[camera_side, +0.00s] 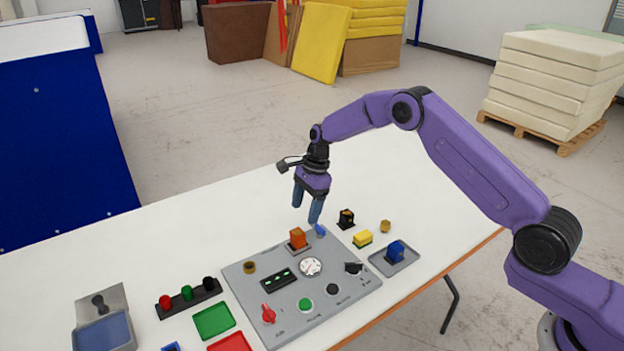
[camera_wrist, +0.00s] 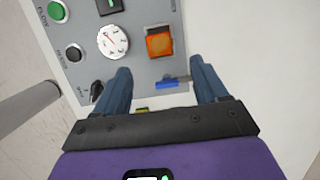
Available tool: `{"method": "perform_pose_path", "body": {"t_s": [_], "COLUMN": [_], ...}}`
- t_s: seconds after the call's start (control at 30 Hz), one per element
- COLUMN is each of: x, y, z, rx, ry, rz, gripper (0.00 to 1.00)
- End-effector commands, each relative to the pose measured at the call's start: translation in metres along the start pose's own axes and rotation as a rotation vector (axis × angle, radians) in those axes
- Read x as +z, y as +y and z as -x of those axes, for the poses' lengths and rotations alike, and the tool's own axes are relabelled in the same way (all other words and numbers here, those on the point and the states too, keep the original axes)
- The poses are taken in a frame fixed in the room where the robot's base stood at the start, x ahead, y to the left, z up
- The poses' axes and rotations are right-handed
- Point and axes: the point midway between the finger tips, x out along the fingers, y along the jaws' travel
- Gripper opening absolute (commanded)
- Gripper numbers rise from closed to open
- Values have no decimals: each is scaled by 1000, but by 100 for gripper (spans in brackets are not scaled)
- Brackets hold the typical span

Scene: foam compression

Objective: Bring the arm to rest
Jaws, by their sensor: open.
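My gripper (camera_side: 306,208) is open and empty. It hangs in the air above the white table, over the far edge of the grey control panel (camera_side: 345,300). In the wrist view its two blue fingers (camera_wrist: 160,85) stand apart. The panel fills the top of that view, with an orange block (camera_wrist: 159,42) and a blue piece (camera_wrist: 172,82) near its edge. The blue piece (camera_side: 320,230) is just below the fingertips in the side view. The orange block (camera_side: 297,238) sits beside it on the panel.
A black piece (camera_side: 346,219), a yellow block (camera_side: 363,238) and a blue block in a grey tray (camera_side: 408,258) stand to the right. A black rack (camera_side: 188,298), a green tray (camera_side: 214,320) and a red tray (camera_side: 230,342) lie left.

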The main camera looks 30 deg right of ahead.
Motion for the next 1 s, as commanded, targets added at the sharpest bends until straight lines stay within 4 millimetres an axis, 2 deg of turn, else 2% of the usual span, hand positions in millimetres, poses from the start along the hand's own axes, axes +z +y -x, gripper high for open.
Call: {"method": "perform_pose_path", "body": {"t_s": [0.03, 0.2, 0.4, 0.77, 0.87, 1.0], "x": [0, 0, 0, 5, 17, 42], "y": [-1, -1, -1, 3, 14, 43], "z": [12, 47, 74, 88, 94, 108], "rx": [-5, -5, -3, 2, 9, 30], "ry": [0, -1, 0, 3, 11, 31], "rz": [-1, -2, -1, 30, 119, 333], "gripper": [72, 72, 72, 72, 72, 72]}}
